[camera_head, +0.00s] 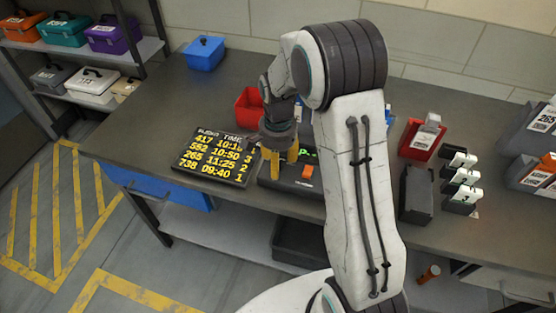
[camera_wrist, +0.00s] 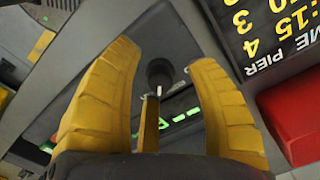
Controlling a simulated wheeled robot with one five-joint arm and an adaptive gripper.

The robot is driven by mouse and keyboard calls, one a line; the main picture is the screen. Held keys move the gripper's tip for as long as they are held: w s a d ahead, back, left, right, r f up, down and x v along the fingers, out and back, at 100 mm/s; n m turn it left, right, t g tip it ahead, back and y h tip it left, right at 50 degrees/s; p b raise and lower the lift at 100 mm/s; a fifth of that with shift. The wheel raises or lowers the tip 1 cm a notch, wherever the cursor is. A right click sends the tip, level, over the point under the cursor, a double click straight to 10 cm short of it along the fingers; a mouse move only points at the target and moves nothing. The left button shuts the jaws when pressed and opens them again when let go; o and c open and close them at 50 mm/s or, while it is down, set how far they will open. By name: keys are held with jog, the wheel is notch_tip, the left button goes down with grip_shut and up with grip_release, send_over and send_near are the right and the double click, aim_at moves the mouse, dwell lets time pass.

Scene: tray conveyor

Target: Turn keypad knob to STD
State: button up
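The keypad (camera_head: 286,183) is a dark, low box on the bench with green lit characters and an orange part (camera_head: 307,172) on its top right. My gripper (camera_head: 283,164) points down over its left part. In the wrist view, my gripper's two thick yellow fingers (camera_wrist: 160,90) stand wide apart. A small round black knob (camera_wrist: 160,72) lies between them, and no finger visibly touches it. A narrow yellow piece (camera_wrist: 148,125) stands in the middle, partly overlapping the view below the knob. Green marks (camera_wrist: 180,118) show beyond the fingers. I cannot read STD.
A black timetable board (camera_head: 215,157) with yellow figures lies left of the keypad. A red bin (camera_head: 249,106) stands behind, and a blue box (camera_head: 204,52) at the back left. Right of my arm are a red bin (camera_head: 421,138) and a dark bin (camera_head: 416,193).

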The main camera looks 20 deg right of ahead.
grip_shut()
jog(key=shift+n, duration=0.3)
dwell(0.3)
jog(key=n+b, duration=0.1)
jog(key=n, duration=0.2)
jog(key=shift+f+n, duration=0.1)
jog(key=shift+n, duration=0.3)
jog(key=n, duration=0.4)
jog(key=shift+n, duration=0.3)
jog(key=n+b, duration=0.1)
jog(key=n, duration=0.3)
jog(key=shift+s, duration=0.1)
jog(key=shift+n, duration=2.4)
